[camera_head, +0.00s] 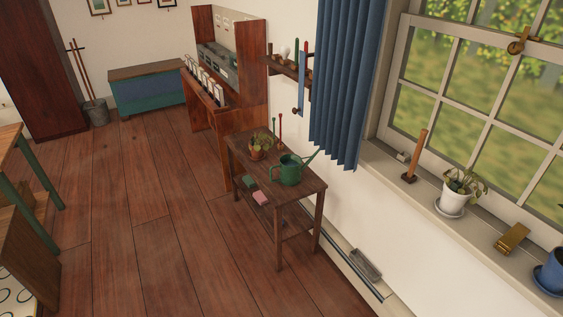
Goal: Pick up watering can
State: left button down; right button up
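A green watering can (289,170) stands upright on a small dark wooden side table (297,193) near the middle of the view. Its spout points up and to the right, toward the wall. A potted plant (261,147) stands on the same table, behind and to the left of the can. Neither of my grippers shows in the head view.
A windowsill on the right holds a white pot with a plant (454,196), a brass object (512,238) and a blue pot (552,272). A blue curtain (346,80) hangs behind the table. The wooden floor (170,220) left of the table is clear.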

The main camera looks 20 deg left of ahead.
aim_at(291, 168)
jog(key=i+j+z, duration=0.1)
jog(key=i, duration=0.7)
jog(key=i+j, duration=0.15)
jog(key=i, duration=0.6)
jog(key=l+z, duration=0.05)
